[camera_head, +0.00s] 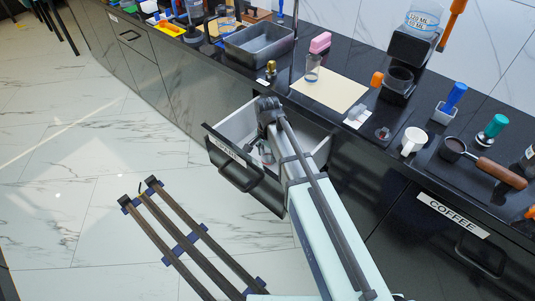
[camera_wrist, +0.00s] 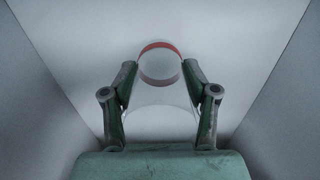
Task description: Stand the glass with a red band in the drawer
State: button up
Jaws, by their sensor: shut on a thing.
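The glass with a red band (camera_wrist: 160,80) is between the fingers of my gripper (camera_wrist: 160,82) in the wrist view, with pale drawer walls on both sides. My gripper is shut on it. In the head view my arm reaches down into the open drawer (camera_head: 232,124), and my gripper (camera_head: 264,152) is inside it. There the glass is mostly hidden by my arm and cannot be made out clearly. I cannot tell whether its base touches the drawer floor.
A clear glass (camera_head: 312,70) stands by a beige mat (camera_head: 330,92) on the black counter, near a pink block (camera_head: 320,42). A grey metal bin (camera_head: 260,45) stands to the left. A white mug (camera_head: 412,141) and a portafilter (camera_head: 485,165) are at the right.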

jog(key=o, duration=1.4)
notch_tip(320, 180, up, 12)
jog(key=shift+r, duration=0.1)
